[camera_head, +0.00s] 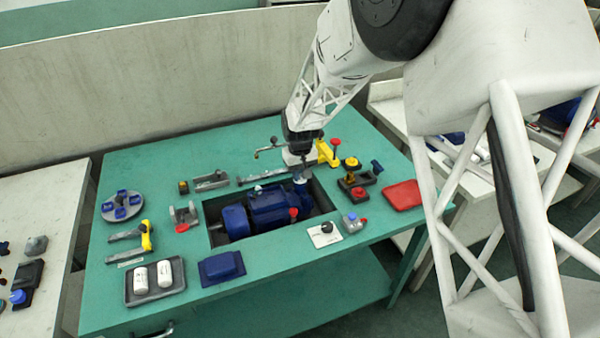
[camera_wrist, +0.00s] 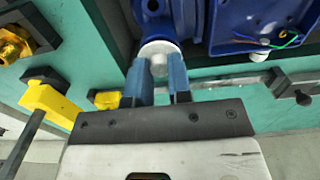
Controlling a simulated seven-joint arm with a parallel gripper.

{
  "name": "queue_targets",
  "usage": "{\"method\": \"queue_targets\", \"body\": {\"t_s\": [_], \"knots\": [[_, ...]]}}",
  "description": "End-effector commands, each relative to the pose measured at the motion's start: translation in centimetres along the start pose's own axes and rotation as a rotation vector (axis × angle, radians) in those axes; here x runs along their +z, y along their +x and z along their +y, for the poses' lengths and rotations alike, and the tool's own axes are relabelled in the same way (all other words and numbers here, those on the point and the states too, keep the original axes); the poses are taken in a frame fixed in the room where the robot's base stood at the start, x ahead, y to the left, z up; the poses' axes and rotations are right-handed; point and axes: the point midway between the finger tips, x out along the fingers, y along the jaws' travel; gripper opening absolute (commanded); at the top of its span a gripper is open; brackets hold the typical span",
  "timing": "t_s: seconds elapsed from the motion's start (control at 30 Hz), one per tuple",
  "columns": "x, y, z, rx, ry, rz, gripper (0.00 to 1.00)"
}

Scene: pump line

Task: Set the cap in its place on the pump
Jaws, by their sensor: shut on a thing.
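The blue pump (camera_head: 265,210) lies in a rectangular recess in the green table. In the wrist view its blue body (camera_wrist: 183,18) shows at the top, beside an open blue box (camera_wrist: 265,22) with coloured wires. My gripper (camera_wrist: 158,78) is shut on the white round cap (camera_wrist: 160,50), with one blue finger on each side. The cap is at the end of the pump's blue body; I cannot tell whether it is seated or just in front. In the head view my gripper (camera_head: 299,174) is at the pump's right end, and its fingers are hard to make out.
A yellow clamp (camera_head: 327,153) stands close behind my gripper. To the right are a black holder with yellow and red knobs (camera_head: 352,178) and a red pad (camera_head: 403,195). A tray with white cylinders (camera_head: 133,291) and a blue cover (camera_head: 222,266) are at the front left.

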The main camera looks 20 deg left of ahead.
Motion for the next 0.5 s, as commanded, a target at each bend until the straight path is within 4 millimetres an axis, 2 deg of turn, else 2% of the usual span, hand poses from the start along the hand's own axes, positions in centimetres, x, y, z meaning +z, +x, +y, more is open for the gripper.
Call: {"method": "queue_targets", "body": {"t_s": [0.27,0.3,0.5], "knots": [[0.00,0.00,0.00,0.000,0.000,0.000,0.02],[0.00,0.00,0.00,0.000,0.000,0.000,0.20],[0.00,0.01,0.00,0.000,0.000,0.000,0.49]]}}
